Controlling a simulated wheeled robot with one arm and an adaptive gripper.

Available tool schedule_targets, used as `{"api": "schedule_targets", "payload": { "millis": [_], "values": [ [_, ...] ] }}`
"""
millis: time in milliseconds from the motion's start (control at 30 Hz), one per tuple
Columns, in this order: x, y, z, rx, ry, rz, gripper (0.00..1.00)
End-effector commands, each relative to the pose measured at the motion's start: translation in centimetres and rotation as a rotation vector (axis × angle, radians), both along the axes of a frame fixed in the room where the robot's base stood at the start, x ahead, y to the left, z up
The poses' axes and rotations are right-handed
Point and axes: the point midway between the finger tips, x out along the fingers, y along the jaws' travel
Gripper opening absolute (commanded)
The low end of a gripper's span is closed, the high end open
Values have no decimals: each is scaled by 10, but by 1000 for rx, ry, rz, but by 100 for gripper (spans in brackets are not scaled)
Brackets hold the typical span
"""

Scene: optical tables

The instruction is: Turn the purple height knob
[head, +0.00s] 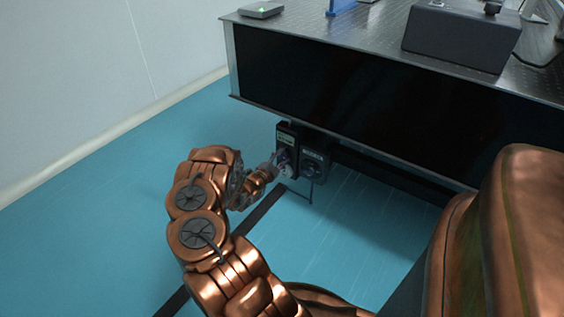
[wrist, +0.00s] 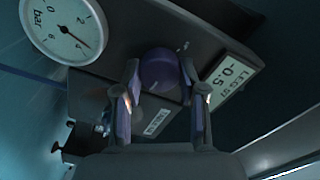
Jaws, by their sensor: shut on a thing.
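The purple height knob (wrist: 160,70) is round and sits on a dark control box (wrist: 110,25) in the wrist view. My gripper (wrist: 162,80) has one finger on each side of the knob and is shut on it. In the head view, my gripper (head: 278,163) reaches the box (head: 287,136) below the table's near left corner. There the knob is small and mostly hidden by the fingers. A small white mark shows by the knob.
A round white bar gauge (wrist: 64,30) is at the upper left of the wrist view. A second dark unit (head: 315,160) hangs right of the box. The optical table (head: 232,60) overhangs both. Blue floor (head: 110,190) is open to the left.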

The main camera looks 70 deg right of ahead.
Motion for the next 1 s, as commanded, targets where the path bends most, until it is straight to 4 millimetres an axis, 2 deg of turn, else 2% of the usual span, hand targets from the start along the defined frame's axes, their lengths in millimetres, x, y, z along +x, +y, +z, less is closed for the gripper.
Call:
{"api": "schedule_targets", "payload": {
  "millis": [100,500,1000],
  "values": [
    [-3,0,-6,-21,-105,-9,6],
    [-4,-1,-5,-80,-375,-9,6],
    [-5,-1,-2,-101,-470,-9,6]
  ]
}}
